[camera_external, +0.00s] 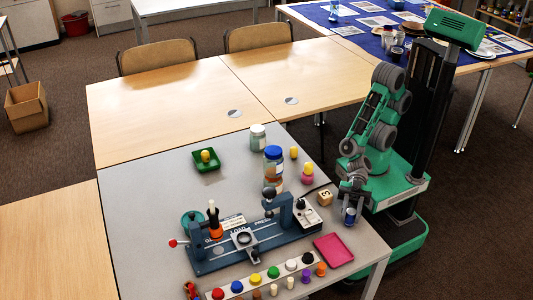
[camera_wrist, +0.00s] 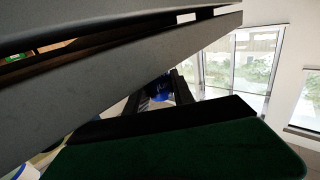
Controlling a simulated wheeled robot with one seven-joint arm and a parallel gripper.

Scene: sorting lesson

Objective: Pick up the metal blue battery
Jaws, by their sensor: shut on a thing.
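The metal blue battery (camera_external: 350,217) is a small blue cylinder at the right edge of the grey table in the external view. My gripper (camera_external: 349,208) points down and is shut on it. The wrist view shows a blue part of the battery (camera_wrist: 160,89) between my two dark fingers (camera_wrist: 160,95); the rest of it is hidden. Whether its lower end touches the table, I cannot tell.
A pink tray (camera_external: 333,250) lies just in front of my gripper. A wooden number block (camera_external: 325,198) and a blue press rig (camera_external: 240,243) stand to the left. A row of coloured pieces (camera_external: 255,279) lines the front. The back left of the grey table (camera_external: 145,205) is clear.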

